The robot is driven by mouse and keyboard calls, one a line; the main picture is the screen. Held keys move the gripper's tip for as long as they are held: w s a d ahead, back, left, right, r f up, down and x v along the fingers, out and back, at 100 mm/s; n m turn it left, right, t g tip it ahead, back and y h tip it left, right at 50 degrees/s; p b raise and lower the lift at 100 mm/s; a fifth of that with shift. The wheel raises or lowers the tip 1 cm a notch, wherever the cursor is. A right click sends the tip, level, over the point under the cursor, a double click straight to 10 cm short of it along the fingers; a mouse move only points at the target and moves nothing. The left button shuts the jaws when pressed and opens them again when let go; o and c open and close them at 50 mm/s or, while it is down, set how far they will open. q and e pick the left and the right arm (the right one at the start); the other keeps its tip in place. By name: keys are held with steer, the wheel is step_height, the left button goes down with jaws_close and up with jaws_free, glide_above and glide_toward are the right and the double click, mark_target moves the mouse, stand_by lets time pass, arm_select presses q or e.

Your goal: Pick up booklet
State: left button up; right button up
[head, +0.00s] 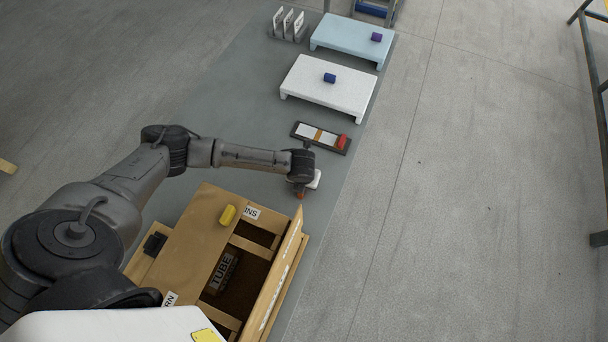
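My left arm reaches in from the left, and its gripper (300,194) points down over the grey mat just beyond the wooden box. The fingers are small and mostly hidden by the wrist, so I cannot tell whether they are open or shut. A small white flat thing (316,179) shows beside the wrist, partly hidden; it may be the booklet, but I cannot tell. Several upright white cards or booklets (288,22) stand in a grey rack at the far end of the mat. My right gripper is not in view.
Beyond the gripper lie a dark tray with a red piece (343,141), a white platform (318,90) and a pale blue platform (345,35).

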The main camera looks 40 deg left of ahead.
arm_select(q)
steer(key=shift+f, duration=0.2)
stand_by(0.4)
jaws_close()
